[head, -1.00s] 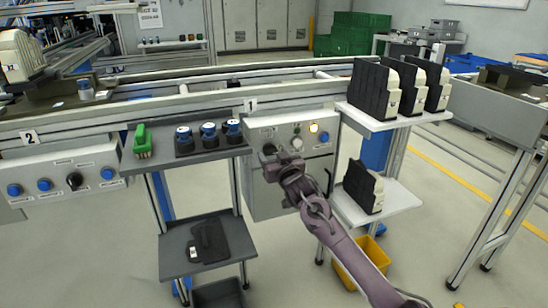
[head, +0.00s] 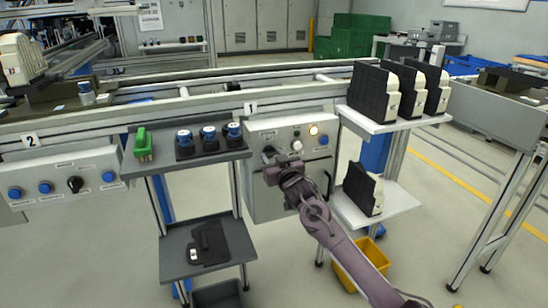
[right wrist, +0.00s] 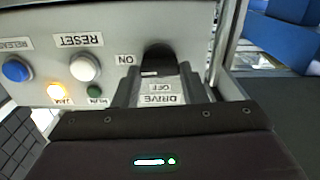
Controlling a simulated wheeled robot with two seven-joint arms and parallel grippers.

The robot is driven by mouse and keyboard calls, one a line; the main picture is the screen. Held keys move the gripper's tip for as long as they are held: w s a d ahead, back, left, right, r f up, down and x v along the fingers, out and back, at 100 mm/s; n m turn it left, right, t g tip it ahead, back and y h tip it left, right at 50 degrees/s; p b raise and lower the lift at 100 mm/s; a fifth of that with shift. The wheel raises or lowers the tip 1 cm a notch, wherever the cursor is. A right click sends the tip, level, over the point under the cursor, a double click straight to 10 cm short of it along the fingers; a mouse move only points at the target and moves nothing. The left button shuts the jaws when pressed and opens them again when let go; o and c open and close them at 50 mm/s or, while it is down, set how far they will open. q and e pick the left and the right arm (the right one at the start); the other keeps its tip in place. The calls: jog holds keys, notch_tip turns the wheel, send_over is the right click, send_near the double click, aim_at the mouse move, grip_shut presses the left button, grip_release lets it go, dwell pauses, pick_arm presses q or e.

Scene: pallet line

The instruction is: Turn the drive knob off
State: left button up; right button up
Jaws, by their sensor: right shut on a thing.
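The drive knob (right wrist: 157,57) is black and sits on the grey control panel (head: 262,198) under station sign 1. In the right wrist view, which shows the panel upside down, the label DRIVE OFF is just below the knob and ON is to its left. My right gripper (right wrist: 155,82) has one finger on each side of the knob and is shut on it. In the head view my right gripper (head: 271,163) is at the panel's left part and mostly hides the knob. The knob's exact pointing is hard to tell. My left gripper is not in view.
On the panel are a lit amber lamp (right wrist: 57,91), a dark green lamp (right wrist: 95,91), a white RESET button (right wrist: 84,66) and a blue RELEASE button (right wrist: 17,70). Shelves with black-and-cream parts (head: 373,92) stand close right; a grey shelf (head: 206,154) stands left.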

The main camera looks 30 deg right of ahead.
jog(key=shift+r+n+p, duration=0.15)
jog(key=shift+n+p, duration=0.65)
jog(key=shift+n, duration=0.3)
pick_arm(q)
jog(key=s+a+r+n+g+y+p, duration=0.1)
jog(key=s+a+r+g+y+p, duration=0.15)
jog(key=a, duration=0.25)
pick_arm(e)
jog(key=n, duration=0.4)
jog(key=shift+a, duration=0.1)
jog(key=n+p, duration=0.2)
jog(key=n, duration=0.4)
jog(key=shift+n, duration=0.4)
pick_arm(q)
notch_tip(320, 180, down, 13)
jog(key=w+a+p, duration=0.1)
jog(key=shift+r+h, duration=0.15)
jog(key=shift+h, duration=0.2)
pick_arm(e)
jog(key=shift+f+n, duration=0.15)
jog(key=shift+n, duration=0.9)
jog(key=shift+f+n, duration=0.15)
jog(key=shift+n, duration=0.9)
jog(key=o, duration=1)
jog(key=shift+a, duration=0.1)
